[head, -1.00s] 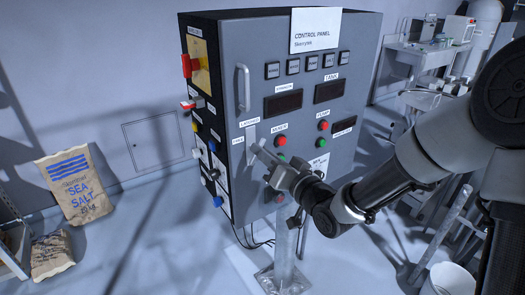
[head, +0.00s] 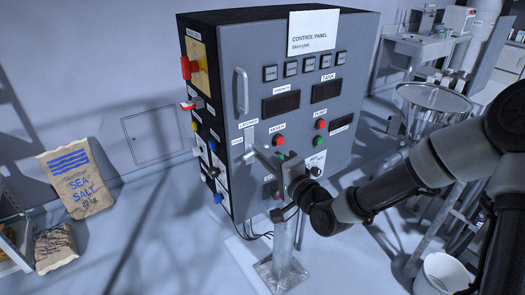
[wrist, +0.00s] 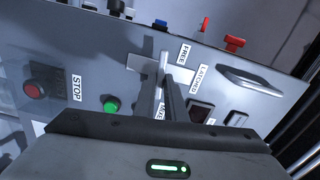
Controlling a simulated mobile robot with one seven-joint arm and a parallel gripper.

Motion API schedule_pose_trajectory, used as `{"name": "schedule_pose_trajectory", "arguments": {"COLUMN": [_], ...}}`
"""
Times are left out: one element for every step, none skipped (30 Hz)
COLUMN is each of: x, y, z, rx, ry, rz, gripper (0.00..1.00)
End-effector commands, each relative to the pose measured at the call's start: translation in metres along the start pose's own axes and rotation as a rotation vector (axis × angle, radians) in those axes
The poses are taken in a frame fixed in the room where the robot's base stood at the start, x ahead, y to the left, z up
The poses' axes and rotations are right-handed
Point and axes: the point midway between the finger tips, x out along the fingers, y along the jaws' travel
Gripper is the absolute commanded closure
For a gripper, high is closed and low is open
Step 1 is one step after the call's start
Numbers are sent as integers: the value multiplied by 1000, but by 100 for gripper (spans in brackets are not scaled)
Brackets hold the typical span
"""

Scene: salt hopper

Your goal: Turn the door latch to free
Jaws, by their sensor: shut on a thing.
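The door latch (wrist: 163,61) is a light grey piece on a pale plate on the control panel's door, between the labels LATCHED (head: 247,124) and FREE (head: 237,141). In the wrist view the FREE label (wrist: 184,53) is just right of the latch and the LATCHED label (wrist: 203,82) is farther right. My gripper (wrist: 164,75) is shut on the latch handle, with both fingers close together. In the head view my gripper (head: 254,153) reaches the door's left part from the right. The fingers partly hide the latch, so its exact angle is hard to read.
The grey control panel (head: 262,60) stands on a post, with a door handle (head: 241,90) above the latch. Red (head: 278,140) and green buttons sit close right of the latch. A metal hopper (head: 433,98) stands behind my arm. A salt bag (head: 75,183) leans at left.

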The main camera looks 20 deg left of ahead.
Motion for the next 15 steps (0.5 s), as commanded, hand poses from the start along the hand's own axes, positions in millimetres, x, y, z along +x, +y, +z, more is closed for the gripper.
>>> {"name": "schedule_pose_trajectory", "arguments": {"x": [0,0,0,0,0,0,1,1,1,1,1,1,1,1,1], "y": [-2,-2,-2,-2,-1,-1,-1,-1,-1,-1,-1,-1,-1,-1,-1], "z": [-1,-1,-1,-1,-1,-1,-1,0,0,0,0,0,0,0,0], "rx": [27,42,59,70,81,95,103,110,118,123,127,132,134,137,139], "ry": [1,1,1,2,2,1,1,1,0,0,0,0,0,0,0], "rz": [-4,-4,-4,-4,-4,-4,-4,-4,-4,-4,-4,-4,-4,-4,-4], "gripper": [100,100,100,100,100,100,100,100,100,100,100,100,100,100,100]}}
